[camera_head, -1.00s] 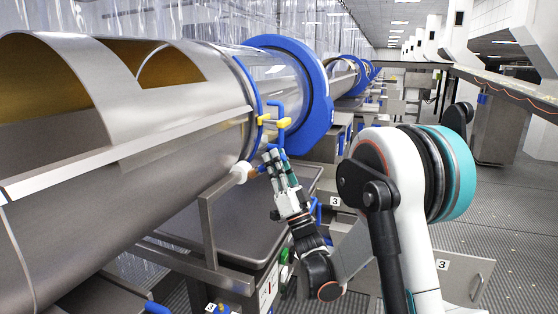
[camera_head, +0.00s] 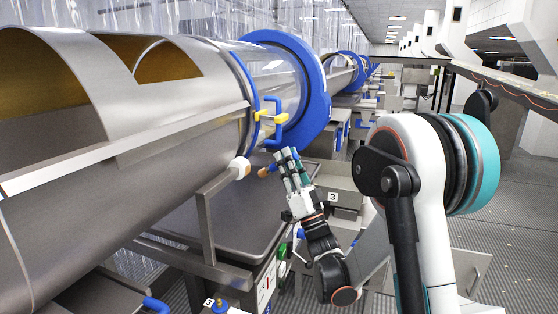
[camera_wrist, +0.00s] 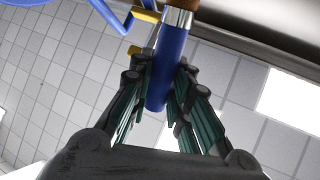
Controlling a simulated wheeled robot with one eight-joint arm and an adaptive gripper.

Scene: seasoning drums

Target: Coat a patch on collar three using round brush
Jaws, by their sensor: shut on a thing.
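My gripper (camera_head: 287,160) is shut on the round brush (camera_wrist: 172,70). In the wrist view the brush has a blue handle, a metal ferrule and a brown head cut off by the top edge. In the head view the brush (camera_head: 268,170) sticks out left of the fingers, its brown tip near the white roller under the drum; a small gap shows between them. A wide blue collar (camera_head: 318,95) rings the clear section of the drum, up and right of my gripper. A plate marked 3 (camera_head: 333,197) is on a cabinet below. No coated patch can be made out.
The steel drum (camera_head: 180,130) with cut-open top fills the left. A yellow latch (camera_head: 270,116) and blue handle sit just above my gripper. The white roller (camera_head: 240,167) on its steel frame (camera_head: 204,225) and a grey tray stand beside it. Open floor (camera_head: 510,225) lies at right.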

